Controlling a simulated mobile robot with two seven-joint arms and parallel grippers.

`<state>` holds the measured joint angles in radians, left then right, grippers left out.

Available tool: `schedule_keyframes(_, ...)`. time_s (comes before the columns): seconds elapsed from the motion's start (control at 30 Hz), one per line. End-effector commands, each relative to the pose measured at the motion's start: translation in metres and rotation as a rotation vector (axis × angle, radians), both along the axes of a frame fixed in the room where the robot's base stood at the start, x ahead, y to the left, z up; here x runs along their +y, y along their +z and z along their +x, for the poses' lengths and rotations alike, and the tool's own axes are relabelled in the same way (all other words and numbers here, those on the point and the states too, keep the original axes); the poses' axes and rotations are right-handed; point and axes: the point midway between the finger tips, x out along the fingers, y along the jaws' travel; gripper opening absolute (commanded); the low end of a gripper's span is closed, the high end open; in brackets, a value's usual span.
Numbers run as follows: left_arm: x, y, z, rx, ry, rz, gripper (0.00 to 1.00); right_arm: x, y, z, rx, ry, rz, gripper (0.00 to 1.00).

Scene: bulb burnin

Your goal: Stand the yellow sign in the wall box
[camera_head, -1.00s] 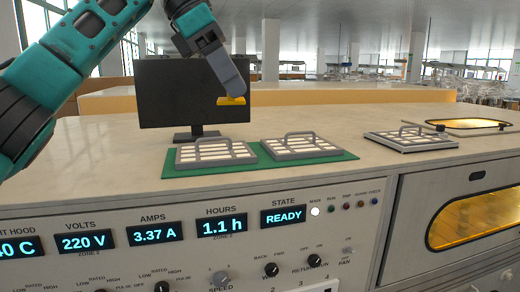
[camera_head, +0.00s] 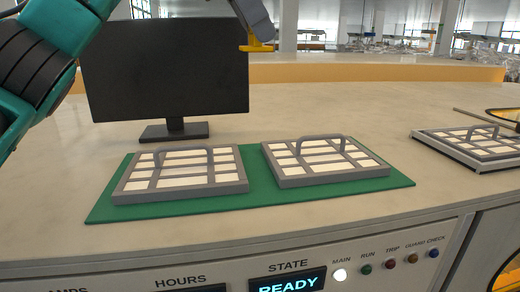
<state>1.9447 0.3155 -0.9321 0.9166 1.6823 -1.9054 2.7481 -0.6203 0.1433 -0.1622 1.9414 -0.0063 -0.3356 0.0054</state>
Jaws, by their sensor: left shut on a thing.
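The yellow sign (camera_head: 257,47) is small and sits at the tips of my left gripper (camera_head: 258,38), near the top of the picture. The gripper is shut on it and holds it in the air, beside the right edge of the black monitor (camera_head: 165,70). Most of the left gripper's wrist is cut off by the top edge. The wall box cannot be made out in this view. My right gripper is not in view.
Two grey-framed racks with handles (camera_head: 181,174) (camera_head: 324,160) lie on a green mat (camera_head: 250,192). A third rack (camera_head: 470,147) lies at the right, near a rod and an amber window. A control panel (camera_head: 200,272) is in front.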

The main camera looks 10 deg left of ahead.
Motion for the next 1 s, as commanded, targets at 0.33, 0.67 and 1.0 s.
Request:
schedule_keyframes(0.33,0.002,-0.075,0.000,0.004,0.001,0.004,0.27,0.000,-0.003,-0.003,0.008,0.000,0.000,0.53)
schedule_keyframes(0.67,0.001,-0.145,-0.001,0.003,0.001,0.001,0.27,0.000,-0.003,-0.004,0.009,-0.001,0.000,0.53)
schedule_keyframes(1.0,0.001,-0.178,-0.001,0.004,0.002,0.003,0.27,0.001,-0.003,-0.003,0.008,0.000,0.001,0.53)
